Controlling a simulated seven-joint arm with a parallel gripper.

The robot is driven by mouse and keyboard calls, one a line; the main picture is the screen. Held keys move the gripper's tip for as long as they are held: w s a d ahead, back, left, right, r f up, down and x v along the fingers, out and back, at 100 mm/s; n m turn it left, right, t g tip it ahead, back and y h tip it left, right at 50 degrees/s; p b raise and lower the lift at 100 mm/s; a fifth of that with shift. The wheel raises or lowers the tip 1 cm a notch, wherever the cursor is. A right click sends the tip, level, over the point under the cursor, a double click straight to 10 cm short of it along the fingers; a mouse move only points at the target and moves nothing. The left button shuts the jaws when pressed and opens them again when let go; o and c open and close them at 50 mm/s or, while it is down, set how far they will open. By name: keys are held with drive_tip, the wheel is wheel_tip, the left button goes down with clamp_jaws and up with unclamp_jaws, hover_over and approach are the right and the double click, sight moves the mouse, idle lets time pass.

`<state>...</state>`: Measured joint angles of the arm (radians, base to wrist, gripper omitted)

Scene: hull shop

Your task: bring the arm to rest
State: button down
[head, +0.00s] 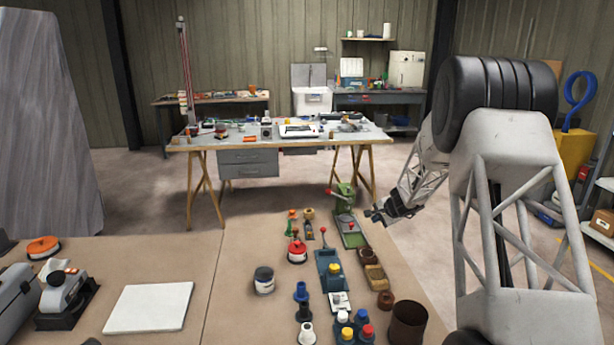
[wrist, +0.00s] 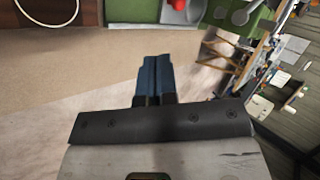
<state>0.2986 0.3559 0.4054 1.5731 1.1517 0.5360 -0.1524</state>
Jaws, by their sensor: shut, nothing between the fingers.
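My gripper (head: 374,214) is at the right of the head view, just beyond the right edge of the near bench and beside a green hand press (head: 347,220). In the wrist view, my gripper's two blue fingers (wrist: 154,75) lie side by side and touch. They are shut with nothing between them. My lattice arm comes in from the right and reaches back to the gripper. Part of the green press also shows at the top of the wrist view.
The near bench (head: 240,255) carries several jars, bottles and fixtures, with a white board (head: 149,307) at left. A brown cup (head: 408,322) stands near its right edge. A work table (head: 280,142) stands farther back. Open floor lies between them.

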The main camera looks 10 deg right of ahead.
drive_tip(key=s+a+r+n+g, duration=0.1)
drive_tip(key=s+a+r+n, duration=0.1)
drive_tip(key=s+a+r, duration=0.45)
drive_tip(key=s+a+r+n+g, duration=0.15)
drive_tip(key=s+a+r, duration=0.25)
drive_tip(key=s+r, duration=0.5)
drive_tip(key=s+a+r+n, duration=0.3)
drive_tip(key=s+a+r, duration=0.2)
drive_tip(key=s, duration=0.5)
drive_tip(key=s+a+n+g+h, duration=0.1)
drive_tip(key=s+a+n+h, duration=0.1)
drive_tip(key=s, duration=1.7)
drive_tip(key=s+a+r+n+g+h, duration=0.1)
drive_tip(key=s+n, duration=0.3)
drive_tip(key=s, duration=1.5)
drive_tip(key=shift+s+a+h, duration=0.35)
drive_tip(key=shift+a+h, duration=0.15)
drive_tip(key=shift+a, duration=0.15)
